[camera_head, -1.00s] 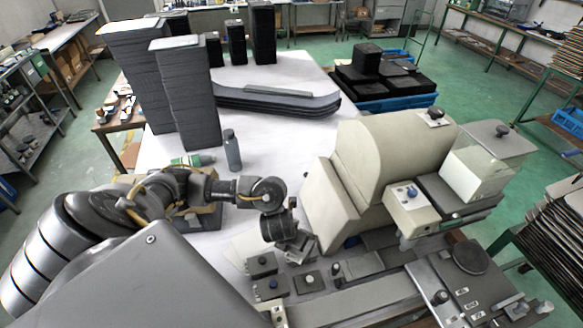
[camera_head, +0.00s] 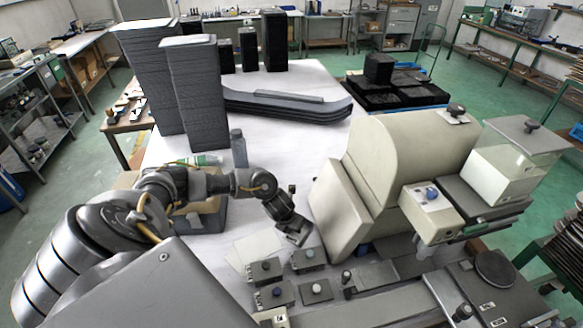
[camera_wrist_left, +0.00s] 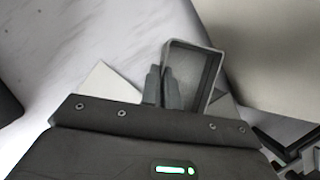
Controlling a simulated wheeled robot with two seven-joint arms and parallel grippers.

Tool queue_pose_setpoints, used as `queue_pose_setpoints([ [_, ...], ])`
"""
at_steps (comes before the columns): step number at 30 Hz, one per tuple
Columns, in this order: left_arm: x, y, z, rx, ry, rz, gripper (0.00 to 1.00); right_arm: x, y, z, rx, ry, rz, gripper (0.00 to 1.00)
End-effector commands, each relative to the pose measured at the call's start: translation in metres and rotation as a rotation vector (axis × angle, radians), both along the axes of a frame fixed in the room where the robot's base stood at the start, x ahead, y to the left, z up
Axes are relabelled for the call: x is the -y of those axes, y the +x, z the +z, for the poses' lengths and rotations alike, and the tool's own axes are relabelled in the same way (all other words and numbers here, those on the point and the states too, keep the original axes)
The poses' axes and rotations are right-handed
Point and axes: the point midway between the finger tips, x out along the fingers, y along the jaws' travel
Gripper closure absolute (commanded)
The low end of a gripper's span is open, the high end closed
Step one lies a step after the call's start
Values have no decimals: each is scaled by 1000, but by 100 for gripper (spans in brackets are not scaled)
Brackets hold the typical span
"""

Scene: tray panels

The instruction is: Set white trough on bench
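The trough (camera_wrist_left: 205,65), a small rectangular tray with a pale grey rim and darker inside, is at my left gripper's fingertips in the left wrist view. My left gripper (camera_wrist_left: 162,88) has its two fingers close together at the trough's near left wall, one appearing outside and one inside, so it looks shut on that wall. In the head view my left gripper (camera_head: 294,236) is low by the beige machine, with a small grey part of the trough showing. The white-topped bench (camera_head: 280,168) runs away behind it. I cannot tell whether the trough touches anything below. My right gripper is out of view.
The beige machine (camera_head: 405,165) stands close on the right. Small knobbed blocks (camera_head: 310,258) and pale flat sheets (camera_head: 257,247) lie near the gripper. A grey bottle (camera_head: 238,148), tall dark stacks (camera_head: 198,95) and curved panels (camera_head: 285,105) occupy the bench; its middle is clear.

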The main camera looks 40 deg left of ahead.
Motion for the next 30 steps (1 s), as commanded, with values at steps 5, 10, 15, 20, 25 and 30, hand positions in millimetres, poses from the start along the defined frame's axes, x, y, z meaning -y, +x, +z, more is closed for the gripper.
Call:
queue_pose_setpoints([
  [5,-1,2,-1,2,0,1,100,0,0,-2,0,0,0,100],
  [10,-8,7,-18,2,1,1,100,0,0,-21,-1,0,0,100],
  [15,-8,6,-41,2,0,1,100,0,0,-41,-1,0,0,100],
  [20,-8,6,-39,2,0,1,100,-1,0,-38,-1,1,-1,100],
  [25,-7,6,-41,2,0,1,100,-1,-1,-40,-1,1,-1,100],
  [30,-7,5,-42,0,0,0,84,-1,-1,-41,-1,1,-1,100],
])
